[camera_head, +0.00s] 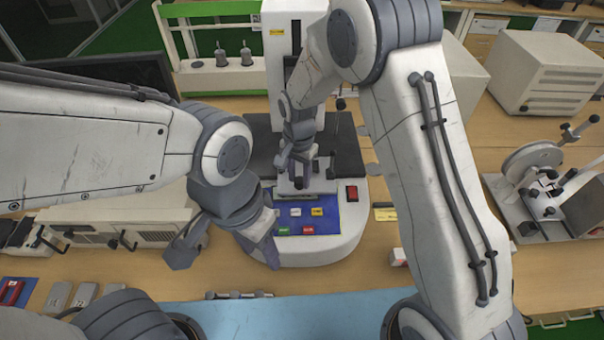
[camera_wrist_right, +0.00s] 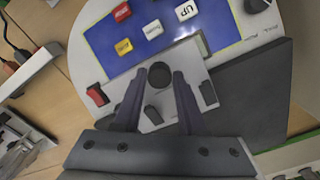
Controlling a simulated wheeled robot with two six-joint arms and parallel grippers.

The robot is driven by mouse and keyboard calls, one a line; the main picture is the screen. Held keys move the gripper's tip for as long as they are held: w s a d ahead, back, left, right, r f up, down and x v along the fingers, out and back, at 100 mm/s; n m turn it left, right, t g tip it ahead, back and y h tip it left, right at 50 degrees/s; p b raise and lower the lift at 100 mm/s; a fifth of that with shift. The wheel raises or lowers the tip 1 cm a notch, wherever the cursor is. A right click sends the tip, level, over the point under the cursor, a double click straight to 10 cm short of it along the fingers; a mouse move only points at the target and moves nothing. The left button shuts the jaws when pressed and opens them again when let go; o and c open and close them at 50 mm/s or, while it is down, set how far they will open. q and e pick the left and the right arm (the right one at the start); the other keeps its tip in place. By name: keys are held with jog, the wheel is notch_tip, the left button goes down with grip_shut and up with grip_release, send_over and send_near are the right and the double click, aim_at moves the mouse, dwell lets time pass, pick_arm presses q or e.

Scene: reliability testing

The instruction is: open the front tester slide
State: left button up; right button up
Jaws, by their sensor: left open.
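The tester (camera_head: 330,245) is a white machine with a rounded base, a blue button panel and a dark flat plate. Its slide (camera_wrist_right: 203,80) is a pale grey plate with a round black knob (camera_wrist_right: 160,75) and small dark knobs. My right gripper (camera_wrist_right: 159,73) is over the slide, with one finger on each side of the black knob; whether the fingers press on it I cannot tell. In the head view my right gripper (camera_head: 297,180) hides most of the slide. My left gripper (camera_head: 222,252) is open and empty at the left front edge of the tester base.
A red switch (camera_head: 352,192) sits right of the panel. A white boxy instrument (camera_head: 120,215) stands at the left, near my left gripper. A clamp device with a wheel (camera_head: 540,185) stands at the right. A blue mat (camera_head: 330,315) covers the front of the table.

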jog(key=shift+o, duration=1.2)
jog(key=shift+r, duration=0.15)
notch_tip(320, 180, up, 10)
jog(key=b, duration=0.2)
jog(key=shift+r, duration=0.1)
jog(key=s+d+r+n+y+b, duration=0.1)
jog(key=s+d+n, duration=0.1)
jog(key=s+n, duration=1.2)
jog(key=s, duration=1.3)
jog(key=shift+r+n+b, duration=0.2)
jog(key=shift+n+b, duration=0.1)
jog(key=shift+b, duration=0.1)
